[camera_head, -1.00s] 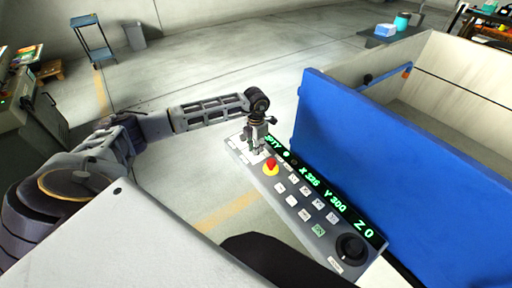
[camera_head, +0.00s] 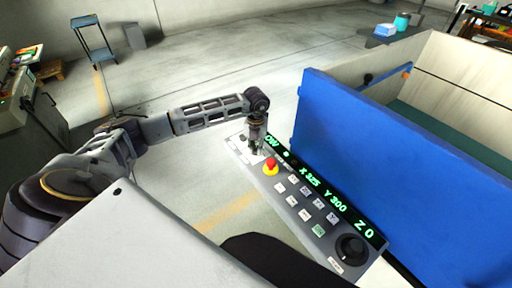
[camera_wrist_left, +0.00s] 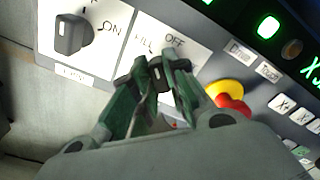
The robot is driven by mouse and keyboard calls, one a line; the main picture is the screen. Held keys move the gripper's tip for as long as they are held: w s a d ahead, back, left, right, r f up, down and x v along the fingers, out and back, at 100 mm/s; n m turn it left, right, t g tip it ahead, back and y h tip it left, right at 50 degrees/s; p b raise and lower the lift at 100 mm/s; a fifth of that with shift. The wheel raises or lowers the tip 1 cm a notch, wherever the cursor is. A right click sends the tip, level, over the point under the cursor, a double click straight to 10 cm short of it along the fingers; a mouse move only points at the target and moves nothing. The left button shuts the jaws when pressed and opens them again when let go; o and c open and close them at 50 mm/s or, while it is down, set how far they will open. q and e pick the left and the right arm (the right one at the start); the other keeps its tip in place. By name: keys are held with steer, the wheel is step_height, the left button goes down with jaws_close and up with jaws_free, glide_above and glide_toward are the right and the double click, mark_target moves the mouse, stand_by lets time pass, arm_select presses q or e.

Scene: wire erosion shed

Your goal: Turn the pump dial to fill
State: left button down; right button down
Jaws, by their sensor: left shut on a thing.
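The control panel (camera_head: 327,242) is a grey sloped box with a green-lit display strip. In the left wrist view, the pump dial (camera_wrist_left: 159,77) is a small black knob on a white plate, with FILL printed to its left and OFF above right. My left gripper (camera_wrist_left: 158,68) has its green fingers closed on both sides of this knob. The fingers hide part of the knob and plate, so I cannot tell exactly where it points. In the head view, the left gripper (camera_head: 256,150) is at the panel's far left end. My right gripper is not in view.
A red emergency button on a yellow base (camera_head: 270,166) is close beside the gripper. Another black knob (camera_wrist_left: 70,34), near an ON label, is to its left. A blue tank wall (camera_head: 390,170) rises right behind the panel. Teal liquid (camera_head: 455,133) shows inside the tank.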

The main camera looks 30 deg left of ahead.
mark_target(256, 148)
arm_select(q)
steer(key=shift+n, duration=1.2)
steer(key=c, duration=1.4)
jaws_free()
steer(key=shift+c, duration=0.2)
steer(key=shift+r, duration=0.55)
step_height(256, 148, up, 11)
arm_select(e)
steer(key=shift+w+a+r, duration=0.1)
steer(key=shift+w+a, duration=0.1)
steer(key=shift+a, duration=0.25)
